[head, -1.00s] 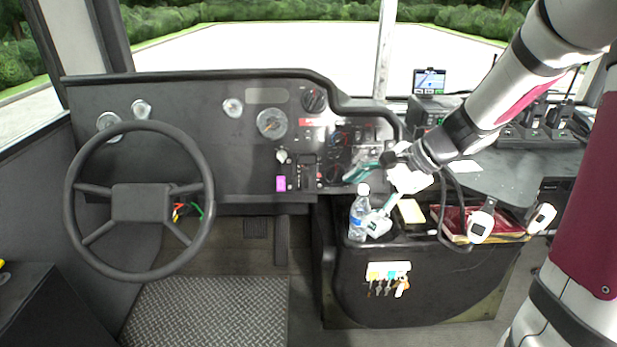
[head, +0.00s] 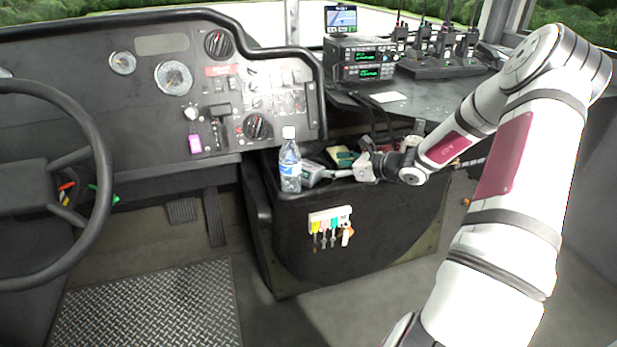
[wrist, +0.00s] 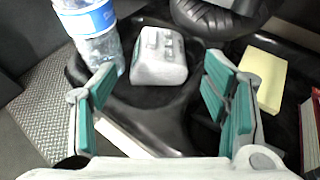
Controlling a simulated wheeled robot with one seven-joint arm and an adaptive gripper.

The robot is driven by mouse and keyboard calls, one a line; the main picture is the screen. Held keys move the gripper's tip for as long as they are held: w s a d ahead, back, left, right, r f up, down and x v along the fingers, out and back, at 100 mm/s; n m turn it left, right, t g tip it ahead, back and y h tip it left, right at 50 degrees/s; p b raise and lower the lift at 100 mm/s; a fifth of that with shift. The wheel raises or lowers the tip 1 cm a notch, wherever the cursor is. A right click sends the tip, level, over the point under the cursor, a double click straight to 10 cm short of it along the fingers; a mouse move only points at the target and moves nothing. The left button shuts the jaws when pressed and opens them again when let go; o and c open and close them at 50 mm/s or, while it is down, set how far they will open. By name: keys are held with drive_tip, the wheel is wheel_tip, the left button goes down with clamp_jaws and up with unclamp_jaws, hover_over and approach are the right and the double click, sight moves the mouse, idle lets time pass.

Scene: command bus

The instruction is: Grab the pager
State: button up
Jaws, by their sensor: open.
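A small grey-white device (wrist: 160,57) with small buttons looks to be the pager, though I cannot be sure. It lies in a black recess on the console top, right beside a water bottle (wrist: 95,32). In the wrist view my gripper (wrist: 160,78) is open, its teal fingers to the left and right, with the device ahead between them and no visible grip on it. In the head view my gripper (head: 338,173) is low over the console, just right of the bottle (head: 289,162); the device there is small and partly merged with the fingers.
A yellow pad (wrist: 262,78) lies right of the fingers, with a red item (wrist: 312,125) beyond it. The bottle stands close to the left finger. The dashboard (head: 130,85) rises behind. Radios (head: 365,62) stand on the shelf at the back right.

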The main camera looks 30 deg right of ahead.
sight(306, 164)
drive_tip(key=b+x, duration=0.1)
drive_tip(key=x, duration=0.2)
drive_tip(key=b+x, duration=0.1)
drive_tip(key=x, duration=0.2)
drive_tip(key=b+x, duration=0.1)
drive_tip(key=x, duration=0.1)
drive_tip(key=shift+w+a+r, duration=0.1)
drive_tip(key=shift+w, duration=0.4)
drive_tip(key=shift+r, duration=0.1)
drive_tip(key=c, duration=1.2)
